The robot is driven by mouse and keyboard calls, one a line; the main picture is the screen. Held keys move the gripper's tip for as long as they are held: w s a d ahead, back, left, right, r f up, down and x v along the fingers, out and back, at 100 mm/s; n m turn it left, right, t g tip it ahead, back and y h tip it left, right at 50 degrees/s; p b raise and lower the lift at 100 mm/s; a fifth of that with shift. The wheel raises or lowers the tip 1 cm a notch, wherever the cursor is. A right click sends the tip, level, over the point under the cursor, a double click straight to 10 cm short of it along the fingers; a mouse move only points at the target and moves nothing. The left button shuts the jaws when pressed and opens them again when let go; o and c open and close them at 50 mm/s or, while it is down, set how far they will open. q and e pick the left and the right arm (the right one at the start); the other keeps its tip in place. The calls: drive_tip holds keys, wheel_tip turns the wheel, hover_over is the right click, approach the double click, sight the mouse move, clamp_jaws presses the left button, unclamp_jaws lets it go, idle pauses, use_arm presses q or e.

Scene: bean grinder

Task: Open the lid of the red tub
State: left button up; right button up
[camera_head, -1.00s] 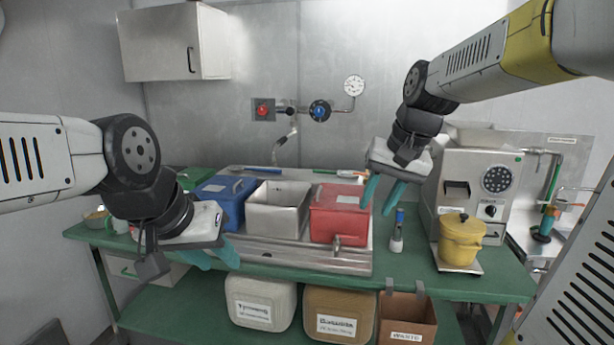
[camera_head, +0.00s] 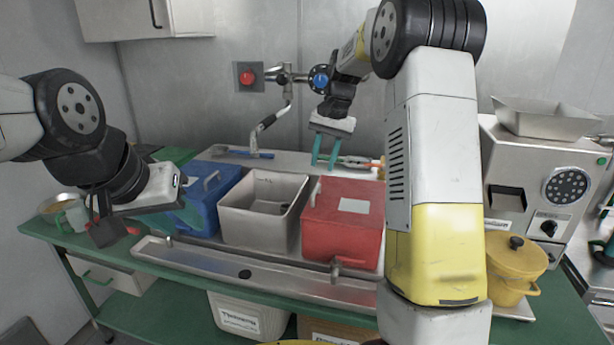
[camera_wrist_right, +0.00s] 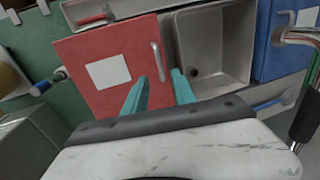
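The red tub (camera_head: 340,235) stands in the middle of the bench, to the right of the open grey tub. Its flat red lid (camera_head: 352,190) lies shut on it, with a white label and a metal bar handle (camera_head: 317,192) near its left edge. My right gripper (camera_head: 325,152) is open and empty, above the back of the tub. In the right wrist view, the lid handle (camera_wrist_right: 158,62) shows beyond and between the two teal fingers (camera_wrist_right: 158,92), apart from them. My left gripper (camera_head: 185,212) hangs in front of the blue tub; its fingers are partly hidden.
The grey tub (camera_head: 262,225) and the blue tub (camera_head: 212,212) stand to the left. A small tap (camera_head: 337,270) sits at the red tub's front. A wall pipe (camera_head: 262,125) hangs behind the grey tub. A yellow pot (camera_head: 515,265) stands by the grinder (camera_head: 545,185).

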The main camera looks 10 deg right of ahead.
sight(317, 189)
drive_tip(key=f, duration=0.2)
drive_tip(key=a+f, duration=0.1)
drive_tip(key=f, duration=0.4)
drive_tip(key=shift+w+a+f, duration=0.15)
drive_tip(key=shift+w+f, duration=0.05)
clamp_jaws()
idle(1.2)
